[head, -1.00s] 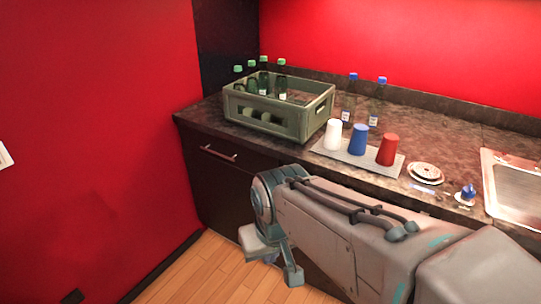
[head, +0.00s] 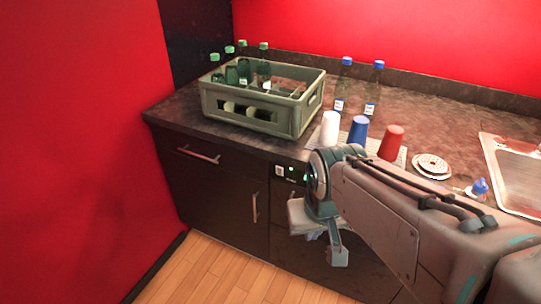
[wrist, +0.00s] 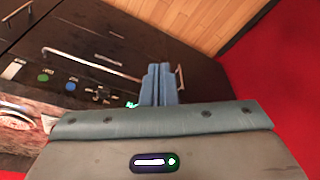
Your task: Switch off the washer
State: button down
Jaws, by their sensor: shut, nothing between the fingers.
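The washer's dark front shows in the wrist view with a control strip holding a green button (wrist: 43,78), a blue button (wrist: 70,86), small dark controls (wrist: 98,95) and a lit green mark (wrist: 131,104). In the head view a small part of the washer panel (head: 287,173) shows under the counter edge, left of my arm; my arm hides the rest. My gripper (wrist: 159,68) is shut and empty. Its blue fingers appear beside the lit end of the strip in the wrist view, apart from the two coloured buttons. I cannot tell whether they touch the front.
The counter (head: 180,110) carries a bottle crate (head: 255,115), white, blue and red cups (head: 359,133), two bottles (head: 373,90) and a sink (head: 515,175). A drawer handle (head: 198,155) and a door handle (head: 255,207) stick out at left. The wooden floor (head: 215,275) is clear.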

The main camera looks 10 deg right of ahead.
jog(key=w+d+f+n+g+h+b, duration=0.2)
jog(key=w+d+f+n+h+b, duration=0.5)
jog(key=w+f+n+h, duration=0.45)
jog(key=w+a+f+n+t+b, duration=0.2)
jog(key=w+a+f+n+t, duration=0.3)
jog(key=w+a+n+t, duration=0.2)
jog(key=w+a+f+n+t+b, duration=0.2)
jog(key=w+a+f+n+t, duration=0.2)
jog(key=w+a+n+t, duration=0.2)
jog(key=a+n+t, duration=0.2)
jog(key=n, duration=0.2)
jog(key=shift+w+f+b, duration=0.3)
jog(key=shift+w+f, duration=0.05)
jog(key=shift+f, duration=0.05)
jog(key=shift+n, duration=0.25)
